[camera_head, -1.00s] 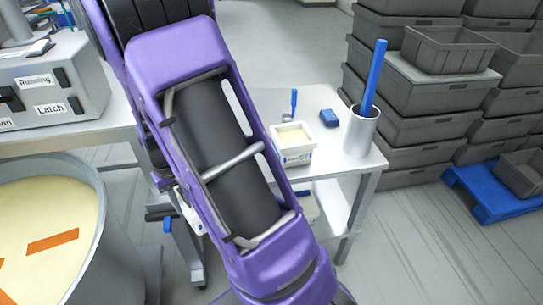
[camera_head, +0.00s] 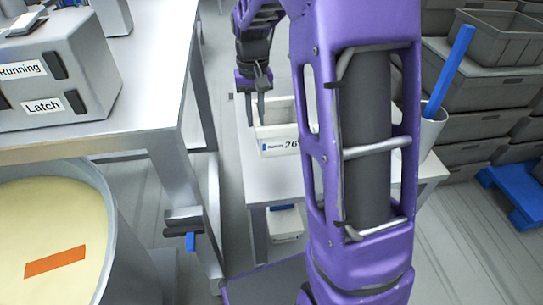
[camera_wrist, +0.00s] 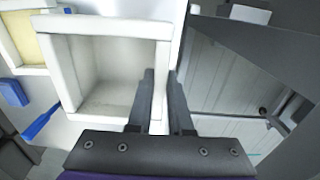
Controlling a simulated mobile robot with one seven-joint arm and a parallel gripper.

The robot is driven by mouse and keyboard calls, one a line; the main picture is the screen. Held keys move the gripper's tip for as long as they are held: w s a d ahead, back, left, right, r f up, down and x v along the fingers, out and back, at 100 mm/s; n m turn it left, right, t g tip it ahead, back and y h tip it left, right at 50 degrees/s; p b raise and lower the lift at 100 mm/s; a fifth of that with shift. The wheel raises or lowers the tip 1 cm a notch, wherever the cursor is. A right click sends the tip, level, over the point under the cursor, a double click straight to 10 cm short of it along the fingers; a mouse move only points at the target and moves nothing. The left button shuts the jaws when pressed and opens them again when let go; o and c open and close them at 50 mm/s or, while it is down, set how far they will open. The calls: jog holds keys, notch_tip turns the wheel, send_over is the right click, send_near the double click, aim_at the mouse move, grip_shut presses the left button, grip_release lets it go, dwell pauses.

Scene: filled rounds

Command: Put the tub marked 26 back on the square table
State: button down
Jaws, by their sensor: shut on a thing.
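The tub marked 26 (camera_head: 280,141) is white and square, with a label on its front. It is upright over the left part of the square table (camera_head: 258,188); I cannot tell if it touches the top. My gripper (camera_head: 257,98) is shut on the tub's wall. In the wrist view the tub (camera_wrist: 105,28) looks empty, and my gripper (camera_wrist: 162,78) has one finger inside and one outside its right wall. My arm hides much of the table in the head view.
In the wrist view, another tub with a cream filling (camera_wrist: 22,38) stands close to the left, with a blue block (camera_wrist: 12,92) and a blue-handled tool (camera_wrist: 42,122) nearby. A metal cup (camera_head: 430,132) holds a blue stick. A white tub (camera_head: 285,224) sits below the tabletop.

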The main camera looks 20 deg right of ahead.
jog(key=shift+w+d, duration=0.15)
jog(key=shift+w, duration=0.15)
notch_tip(320, 180, down, 9)
jog(key=shift+f+b, duration=0.15)
jog(key=shift+b, duration=0.65)
jog(key=shift+f, duration=0.2)
jog(key=c, duration=0.8)
grip_release()
jog(key=shift+c, duration=0.2)
jog(key=shift+r, duration=0.1)
notch_tip(320, 180, up, 11)
jog(key=shift+r+p, duration=0.1)
jog(key=shift+p, duration=0.75)
jog(key=shift+r, duration=0.5)
